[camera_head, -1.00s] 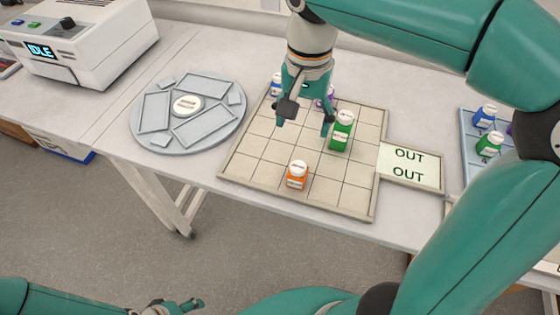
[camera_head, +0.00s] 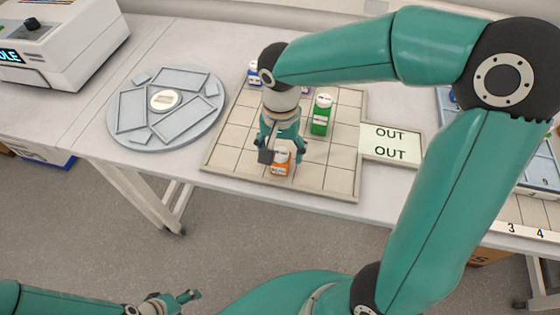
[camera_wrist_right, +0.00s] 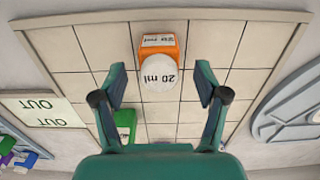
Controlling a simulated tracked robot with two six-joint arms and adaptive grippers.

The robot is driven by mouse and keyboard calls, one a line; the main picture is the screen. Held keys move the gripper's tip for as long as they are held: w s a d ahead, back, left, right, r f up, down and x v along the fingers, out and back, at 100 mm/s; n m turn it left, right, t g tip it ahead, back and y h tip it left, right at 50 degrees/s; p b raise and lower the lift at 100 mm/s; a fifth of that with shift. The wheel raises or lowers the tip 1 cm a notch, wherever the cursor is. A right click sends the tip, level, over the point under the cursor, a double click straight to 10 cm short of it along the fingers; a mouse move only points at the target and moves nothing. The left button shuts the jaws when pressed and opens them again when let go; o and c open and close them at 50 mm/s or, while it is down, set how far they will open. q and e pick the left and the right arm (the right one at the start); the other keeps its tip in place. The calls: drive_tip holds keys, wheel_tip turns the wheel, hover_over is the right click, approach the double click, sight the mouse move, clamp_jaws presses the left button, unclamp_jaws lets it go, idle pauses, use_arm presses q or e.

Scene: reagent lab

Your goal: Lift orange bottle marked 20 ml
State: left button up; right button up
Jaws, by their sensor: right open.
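The orange bottle (camera_head: 280,168) stands upright near the front edge of the gridded tray (camera_head: 338,172). In the right wrist view its white cap reads "20 ml" and the orange bottle (camera_wrist_right: 159,58) lies between and beyond my fingertips. My right gripper (camera_head: 283,157) is open just above and around the bottle's top in the head view; in the wrist view the open right gripper (camera_wrist_right: 160,95) has a finger on each side, with gaps to the cap. I cannot tell of any contact. My left gripper (camera_head: 176,300) is low at the bottom left, empty; its jaw state is unclear.
A green bottle (camera_head: 321,115) stands on the tray right of my right gripper. A blue bottle (camera_head: 254,73) and a partly hidden purple one stand at the back. An OUT plate (camera_head: 391,143) adjoins the right side. A round grey tray (camera_head: 166,108) is at left.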

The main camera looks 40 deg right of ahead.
sight(280, 153)
drive_tip(key=shift+a+f, duration=0.1)
drive_tip(key=shift+f, duration=1.45)
drive_tip(key=shift+c, duration=0.3)
drive_tip(key=c, duration=1.1)
drive_tip(key=shift+r, duration=0.1)
drive_tip(key=shift+c, duration=0.2)
